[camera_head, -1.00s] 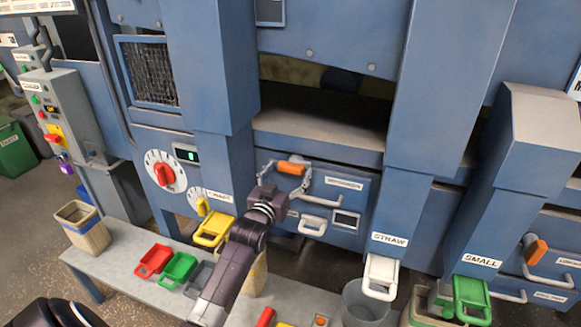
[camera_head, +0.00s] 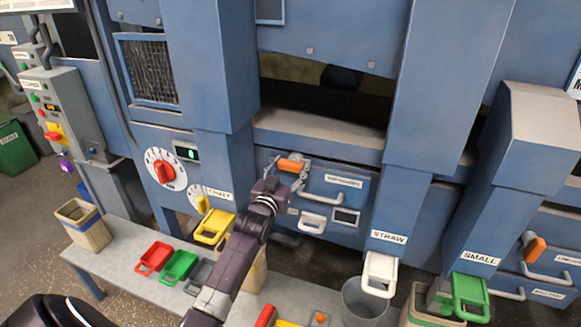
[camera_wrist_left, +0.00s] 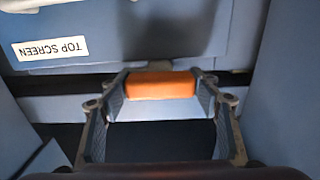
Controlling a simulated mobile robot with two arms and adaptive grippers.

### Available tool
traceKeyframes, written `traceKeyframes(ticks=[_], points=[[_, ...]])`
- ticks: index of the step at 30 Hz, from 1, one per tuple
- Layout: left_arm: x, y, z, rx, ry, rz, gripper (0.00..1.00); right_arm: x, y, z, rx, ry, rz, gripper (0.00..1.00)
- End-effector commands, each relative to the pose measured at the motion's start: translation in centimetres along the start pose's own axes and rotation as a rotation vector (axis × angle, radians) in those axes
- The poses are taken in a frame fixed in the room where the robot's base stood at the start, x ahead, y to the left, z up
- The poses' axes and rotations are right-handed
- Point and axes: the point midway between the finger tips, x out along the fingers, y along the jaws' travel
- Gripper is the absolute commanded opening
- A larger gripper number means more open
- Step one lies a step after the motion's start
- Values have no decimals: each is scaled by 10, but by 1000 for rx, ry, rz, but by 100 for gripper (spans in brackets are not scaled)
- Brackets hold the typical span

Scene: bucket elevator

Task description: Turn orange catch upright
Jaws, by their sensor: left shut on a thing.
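The orange catch (camera_head: 292,165) is on the blue drawer front labelled TOP SCREEN and lies about level, its long side running left to right in the head view. In the left wrist view the orange catch (camera_wrist_left: 160,85) shows between the two fingers. My left gripper (camera_head: 287,170) reaches up to it from below and is shut on it; the left wrist view shows the gripper (camera_wrist_left: 161,84) with one finger at each end of the catch. My right gripper is not in view.
A white drawer handle (camera_head: 320,196) lies just below right of the catch. A second orange catch (camera_head: 536,250) is on the drawers at far right. A grey bench (camera_head: 130,262) with red, green and grey scoops stands below. The yellow chute gate (camera_head: 214,227) is beside my arm.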

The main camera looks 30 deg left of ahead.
Motion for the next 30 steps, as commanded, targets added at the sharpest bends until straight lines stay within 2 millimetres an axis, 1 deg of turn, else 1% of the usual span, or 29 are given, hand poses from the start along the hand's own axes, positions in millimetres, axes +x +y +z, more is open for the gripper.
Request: traceKeyframes(ticks=[5, 11, 17, 30], points=[[0, 0, 0, 22, -1, 0, 33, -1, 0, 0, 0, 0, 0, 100], [0, 0, 0, 109, -2, 0, 33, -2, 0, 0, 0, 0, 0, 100], [0, 0, 0, 263, -2, 0, 33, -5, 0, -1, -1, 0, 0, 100], [0, 0, 1, 682, -2, 1, 33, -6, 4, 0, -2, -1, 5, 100]])
